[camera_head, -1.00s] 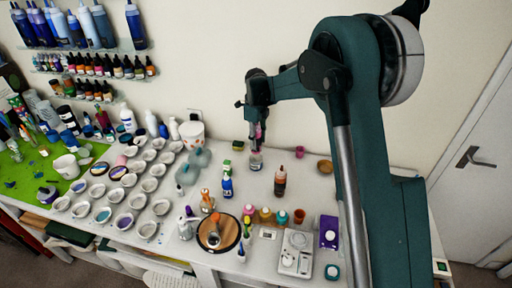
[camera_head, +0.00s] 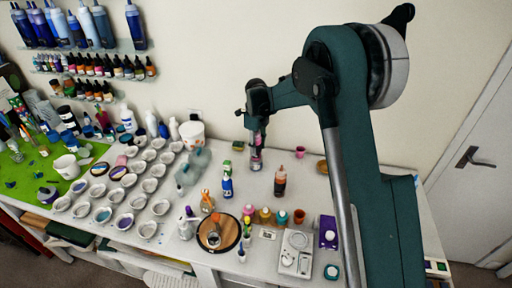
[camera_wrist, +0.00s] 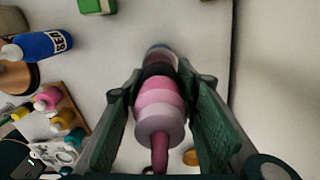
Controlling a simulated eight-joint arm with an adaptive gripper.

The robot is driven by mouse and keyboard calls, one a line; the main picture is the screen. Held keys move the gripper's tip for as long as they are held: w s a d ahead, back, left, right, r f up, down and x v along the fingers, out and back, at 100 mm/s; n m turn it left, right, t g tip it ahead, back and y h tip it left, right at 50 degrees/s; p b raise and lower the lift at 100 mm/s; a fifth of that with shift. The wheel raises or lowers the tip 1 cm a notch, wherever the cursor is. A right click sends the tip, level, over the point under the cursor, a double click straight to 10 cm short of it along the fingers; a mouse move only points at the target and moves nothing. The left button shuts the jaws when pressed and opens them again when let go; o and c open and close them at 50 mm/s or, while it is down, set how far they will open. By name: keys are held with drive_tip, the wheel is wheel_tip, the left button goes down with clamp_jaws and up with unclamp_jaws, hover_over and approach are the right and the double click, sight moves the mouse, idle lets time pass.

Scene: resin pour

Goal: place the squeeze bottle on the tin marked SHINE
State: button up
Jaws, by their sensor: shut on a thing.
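My gripper (camera_wrist: 163,108) is shut on a pink squeeze bottle (camera_wrist: 160,95) with a long nozzle pointing toward the wrist camera. In the head view my gripper (camera_head: 257,145) is above the bench, and the pink bottle (camera_head: 257,151) hangs roughly upright between its fingers. A small pale round container (camera_head: 256,164), possibly the tin marked SHINE, is directly below the bottle. Its edge shows past the bottle in the wrist view (camera_wrist: 160,49). I cannot read its marking, or tell whether the bottle touches it.
A blue bottle (camera_head: 227,187) stands at front left of my gripper, and an amber bottle (camera_head: 280,182) at front right. A green block (camera_head: 238,146) is close on the left. Many small cups (camera_head: 115,195) fill the left bench. A scale (camera_head: 295,255) is at front right.

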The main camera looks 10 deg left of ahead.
drive_tip(key=shift+f, duration=0.15)
drive_tip(key=o, duration=1)
drive_tip(key=shift+r, duration=0.25)
wheel_tip(320, 180, up, 12)
drive_tip(key=shift+f, duration=0.1)
idle(0.6)
